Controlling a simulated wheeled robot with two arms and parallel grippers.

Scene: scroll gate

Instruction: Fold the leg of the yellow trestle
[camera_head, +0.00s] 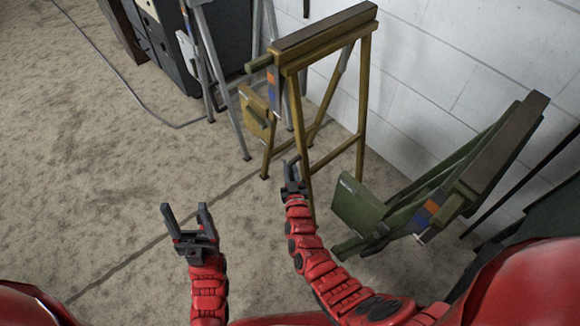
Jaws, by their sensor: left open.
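The yellow trestle (362,100) stands upright near the white wall, with a dark top beam and its legs spread. A yellow panel (257,116) and a blue and orange label (273,87) are on its left end. My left gripper (187,214) is open and empty above the carpet, left of the trestle and apart from it. My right gripper (291,169) is beside the trestle's near leg (299,125) and overlaps it in this view. Its fingers are seen nearly edge-on, so I cannot tell whether they touch or hold the leg.
A green trestle (372,208) leans at the right by the wall (450,70). Grey metal legs (222,80) and dark cabinets (168,35) stand behind at the upper left. A cable (110,65) crosses the carpet, which is otherwise clear at left.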

